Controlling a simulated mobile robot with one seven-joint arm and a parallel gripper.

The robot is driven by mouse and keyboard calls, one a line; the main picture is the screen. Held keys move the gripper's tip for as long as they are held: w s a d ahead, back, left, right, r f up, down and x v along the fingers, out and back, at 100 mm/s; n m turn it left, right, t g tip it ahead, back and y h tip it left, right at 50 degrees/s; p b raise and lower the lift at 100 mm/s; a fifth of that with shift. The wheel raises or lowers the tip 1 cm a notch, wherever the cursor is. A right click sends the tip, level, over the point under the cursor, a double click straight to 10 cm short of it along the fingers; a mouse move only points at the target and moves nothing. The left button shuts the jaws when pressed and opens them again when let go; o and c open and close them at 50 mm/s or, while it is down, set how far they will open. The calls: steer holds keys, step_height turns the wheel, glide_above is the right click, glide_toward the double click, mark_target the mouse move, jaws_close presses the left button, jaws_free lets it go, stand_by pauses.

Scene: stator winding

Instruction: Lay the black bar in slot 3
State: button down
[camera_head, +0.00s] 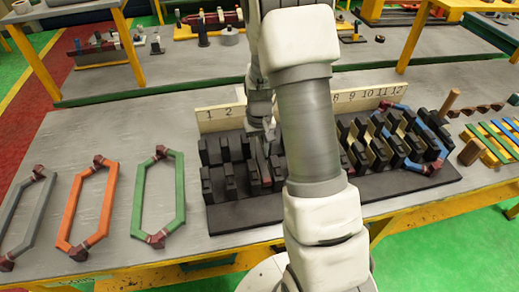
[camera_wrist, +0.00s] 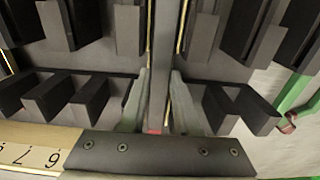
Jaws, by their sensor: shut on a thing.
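My gripper (camera_wrist: 159,88) is shut on the black bar (camera_wrist: 162,50), which looks dark grey and runs lengthwise between the two fingers in the wrist view. The bar lies in line with a gap between black teeth of the slotted block (camera_wrist: 60,58); how deep it sits I cannot tell. A small red patch shows at its near end. In the head view my gripper (camera_head: 266,132) is down at the block (camera_head: 245,214), right of labels 1 and 2.
Grey (camera_head: 27,217), orange (camera_head: 78,205) and green (camera_head: 139,196) coil frames lie left of the block. A blue coil (camera_head: 430,135) sits in its right part. The pale number board (camera_head: 218,115) stands behind. Coloured strips (camera_head: 497,140) lie far right.

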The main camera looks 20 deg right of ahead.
mark_target(259, 153)
steer(key=shift+f+b, duration=0.75)
steer(key=shift+f, duration=0.3)
steer(key=shift+f, duration=0.2)
stand_by(0.3)
steer(key=c, duration=0.6)
jaws_free()
steer(key=shift+o, duration=0.2)
steer(key=shift+r, duration=0.25)
steer(key=shift+r, duration=0.4)
steer(key=shift+r+p, duration=0.2)
steer(key=shift+p, duration=0.2)
step_height(259, 153, up, 8)
steer(key=p, duration=0.5)
steer(key=shift+f, duration=0.25)
